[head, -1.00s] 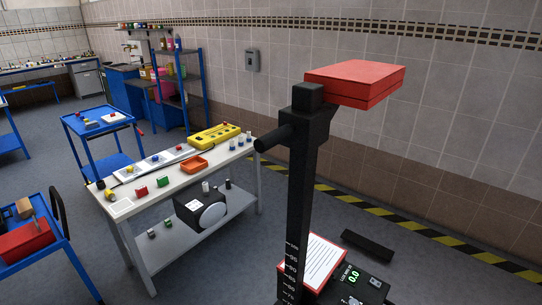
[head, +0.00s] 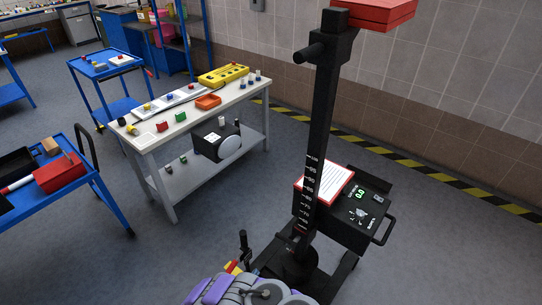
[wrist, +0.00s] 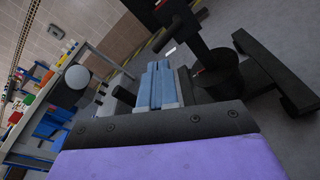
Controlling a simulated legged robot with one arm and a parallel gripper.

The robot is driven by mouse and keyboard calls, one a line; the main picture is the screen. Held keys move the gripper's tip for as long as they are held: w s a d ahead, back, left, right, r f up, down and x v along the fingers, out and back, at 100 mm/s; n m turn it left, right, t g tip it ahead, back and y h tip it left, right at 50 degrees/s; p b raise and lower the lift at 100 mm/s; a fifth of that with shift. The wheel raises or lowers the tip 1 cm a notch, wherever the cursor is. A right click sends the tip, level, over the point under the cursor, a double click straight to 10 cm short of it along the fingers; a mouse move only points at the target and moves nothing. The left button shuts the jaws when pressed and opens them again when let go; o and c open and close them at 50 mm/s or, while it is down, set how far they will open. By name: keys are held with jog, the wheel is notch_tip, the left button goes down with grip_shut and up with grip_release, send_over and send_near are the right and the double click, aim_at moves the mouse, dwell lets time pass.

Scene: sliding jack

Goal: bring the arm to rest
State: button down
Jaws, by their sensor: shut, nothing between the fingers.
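The sliding jack (head: 318,140) stands upright at the right of centre in the head view, a black column with a white scale and a red pad (head: 378,14) on top. Its control box (head: 362,212) shows a green 0.0. My arm, purple and grey, shows at the bottom edge of the head view, where the fingers cannot be made out. In the wrist view my gripper (wrist: 158,68) has its blue fingers shut together and empty. The jack's black base (wrist: 218,78) lies just beyond and to the right of the fingers; I cannot tell the exact gap.
A white bench (head: 155,136) with small parts and a yellow box (head: 223,75) stands left of the jack. A blue cart (head: 85,203) with a red box is at far left. Open grey floor lies between cart, bench and jack.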

jog(key=w+d+r+m+g+h, duration=0.3)
jog(key=w+d+r, duration=0.1)
jog(key=d+r, duration=0.4)
jog(key=w+d+r+m+g+h, duration=0.25)
jog(key=w+d+r, duration=0.2)
jog(key=r, duration=0.65)
jog(key=s+d+r+m+g, duration=0.3)
jog(key=d+r+m+g, duration=0.1)
jog(key=d+r, duration=0.25)
jog(key=s+d+r+m+g, duration=0.35)
jog(key=d+r, duration=0.25)
jog(key=r, duration=0.2)
jog(key=s+d+r+m+g+y, duration=0.3)
jog(key=s+r, duration=0.2)
jog(key=s, duration=0.3)
jog(key=s+d+r+m+g+y, duration=0.25)
jog(key=s+r+m, duration=0.2)
jog(key=s, duration=0.35)
jog(key=s+a+r+m+t+y, duration=0.1)
jog(key=s+a+r+y, duration=0.1)
jog(key=s+a+y, duration=0.3)
jog(key=s+a+r+m+t+y, duration=0.1)
jog(key=s+a+y, duration=0.3)
jog(key=s, duration=0.7)
jog(key=shift+s+a+r+t+y, duration=0.3)
jog(key=shift+a+r+t+y, duration=0.1)
jog(key=shift+r+t, duration=0.25)
